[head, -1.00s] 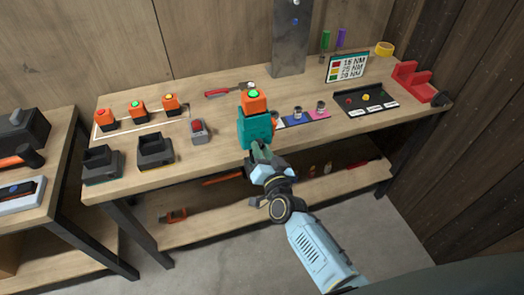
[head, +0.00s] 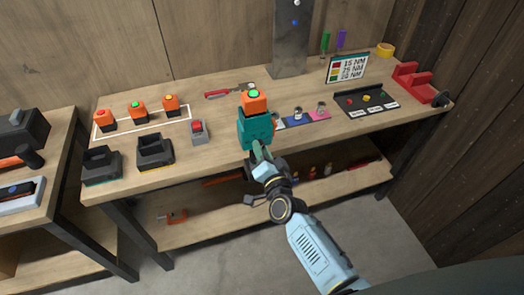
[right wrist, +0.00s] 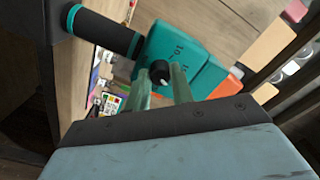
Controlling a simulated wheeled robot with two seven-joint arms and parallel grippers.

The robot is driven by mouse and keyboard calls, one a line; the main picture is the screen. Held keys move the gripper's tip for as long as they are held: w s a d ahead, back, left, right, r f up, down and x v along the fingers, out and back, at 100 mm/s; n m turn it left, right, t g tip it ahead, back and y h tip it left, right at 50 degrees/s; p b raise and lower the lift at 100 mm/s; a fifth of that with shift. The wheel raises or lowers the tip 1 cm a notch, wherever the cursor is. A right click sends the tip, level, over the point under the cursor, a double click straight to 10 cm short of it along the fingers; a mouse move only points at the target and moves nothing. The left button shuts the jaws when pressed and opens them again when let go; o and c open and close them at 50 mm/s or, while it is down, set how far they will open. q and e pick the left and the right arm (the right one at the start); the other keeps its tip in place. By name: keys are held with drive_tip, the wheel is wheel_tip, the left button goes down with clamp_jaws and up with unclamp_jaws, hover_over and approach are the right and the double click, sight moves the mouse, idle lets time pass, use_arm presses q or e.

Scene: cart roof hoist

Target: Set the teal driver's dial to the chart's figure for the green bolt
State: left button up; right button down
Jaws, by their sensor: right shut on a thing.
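The teal driver (head: 256,131) stands at the bench's front edge with an orange block (head: 254,103) and green button on top. In the right wrist view the driver's teal body (right wrist: 205,65) carries printed figures around a small black dial (right wrist: 159,73). My right gripper (head: 258,150) is at the driver's near side; in the wrist view its fingers (right wrist: 160,86) are shut on the dial. The dial's pointer setting is too small to read. The chart (head: 347,68) at the back shows three coloured rows with NM figures; the lowest, green row seems to read 20. My left gripper is out of view.
Several orange blocks (head: 138,108) with coloured buttons stand at the bench's left, behind two black docks (head: 155,151). A grey box with a red button (head: 198,132) is left of the driver. A black bolt tray (head: 384,103) and red holder (head: 412,85) are at right.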

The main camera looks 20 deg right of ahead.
drive_tip(key=c, duration=1.2)
unclamp_jaws()
drive_tip(key=s, duration=1.3)
drive_tip(key=shift+s+d+b, duration=0.2)
drive_tip(key=shift+d+b, duration=0.05)
drive_tip(key=shift+b, duration=0.05)
drive_tip(key=s+f+n+g+y+b, duration=0.1)
drive_tip(key=s+f+n+g+b, duration=0.4)
drive_tip(key=f, duration=1.1)
drive_tip(key=s+f+n+g+y+b, duration=0.1)
drive_tip(key=s+f+n+g, duration=0.35)
drive_tip(key=f, duration=1.15)
drive_tip(key=s+d+f+n+g+h+b, duration=0.1)
drive_tip(key=s+d+f+g+b, duration=0.1)
drive_tip(key=s+f, duration=0.8)
drive_tip(key=s+d+f+n+g+h+b, duration=0.1)
drive_tip(key=s+d+f+g+b, duration=0.2)
drive_tip(key=s+f, duration=0.7)
drive_tip(key=s+d+g, duration=0.2)
drive_tip(key=s+d, duration=0.2)
drive_tip(key=s, duration=0.2)
drive_tip(key=shift+s+f+h, duration=0.25)
drive_tip(key=shift+s+h, duration=0.05)
drive_tip(key=shift+s, duration=0.1)
